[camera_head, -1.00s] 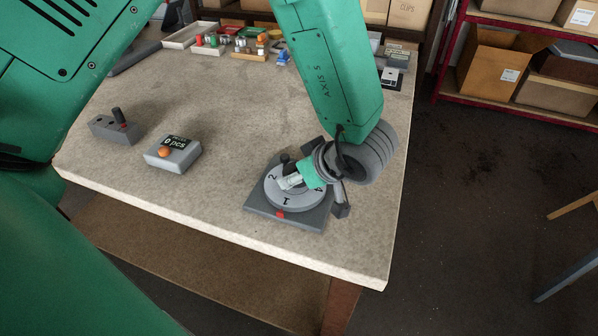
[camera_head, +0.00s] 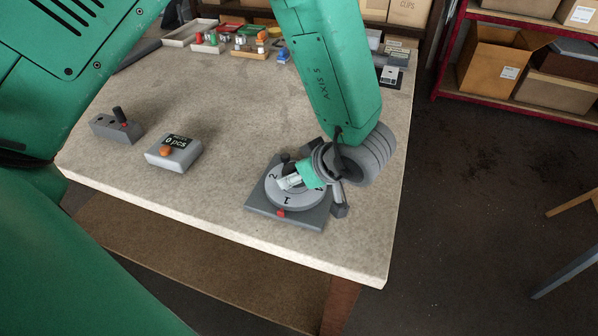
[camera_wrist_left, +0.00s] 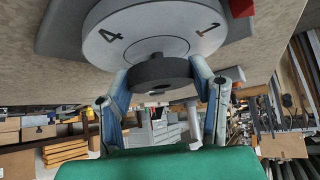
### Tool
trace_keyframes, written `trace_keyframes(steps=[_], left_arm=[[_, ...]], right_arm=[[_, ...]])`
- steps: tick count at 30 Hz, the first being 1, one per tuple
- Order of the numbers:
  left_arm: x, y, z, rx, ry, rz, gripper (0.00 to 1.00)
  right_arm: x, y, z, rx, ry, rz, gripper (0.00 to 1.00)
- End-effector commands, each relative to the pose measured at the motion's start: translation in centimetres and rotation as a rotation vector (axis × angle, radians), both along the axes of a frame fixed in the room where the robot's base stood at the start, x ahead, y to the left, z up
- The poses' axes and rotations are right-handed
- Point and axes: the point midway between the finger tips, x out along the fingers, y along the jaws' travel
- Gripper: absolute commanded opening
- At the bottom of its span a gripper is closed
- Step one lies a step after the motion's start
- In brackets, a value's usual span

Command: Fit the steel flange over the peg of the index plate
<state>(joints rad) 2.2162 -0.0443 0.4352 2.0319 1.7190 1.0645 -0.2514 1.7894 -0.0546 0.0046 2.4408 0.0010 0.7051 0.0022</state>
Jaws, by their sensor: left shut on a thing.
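The index plate (camera_head: 286,205) is a dark square base with a pale numbered dial, near the front right of the table. Its dial (camera_wrist_left: 115,26) fills the top of the left wrist view, showing 4 and 1. My left gripper (camera_head: 291,182) is over the dial. In the left wrist view my left gripper (camera_wrist_left: 165,82) is shut on a dark grey ring, the steel flange (camera_wrist_left: 160,70), held close to the dial's middle. I cannot tell whether the flange touches the dial. My right gripper is not in view.
A grey counter box with an orange button (camera_head: 174,152) and a grey block with a black lever (camera_head: 116,127) stand to the left. Trays with small parts (camera_head: 235,42) line the back. The table's right edge is close to the index plate. The middle of the table is clear.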

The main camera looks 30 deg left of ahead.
Motion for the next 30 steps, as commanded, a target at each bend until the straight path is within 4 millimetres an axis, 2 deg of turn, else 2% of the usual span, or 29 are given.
trace_keyframes(steps=[17, 18, 19, 30], left_arm=[[0.03, 0.02, -0.87, 0.001, 0.000, 0.000, 0.05], [0.04, 0.02, -0.83, 0.001, -0.002, 0.000, 0.63], [0.04, 0.02, -0.82, 0.001, -0.002, 0.000, 0.73], [-0.01, -0.20, -0.64, -0.001, 0.000, 0.000, 0.73]], right_arm=[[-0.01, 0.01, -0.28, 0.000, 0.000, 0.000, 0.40], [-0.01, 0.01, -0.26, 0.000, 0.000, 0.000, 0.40], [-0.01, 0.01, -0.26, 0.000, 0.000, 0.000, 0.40], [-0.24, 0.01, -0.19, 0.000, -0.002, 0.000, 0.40]])
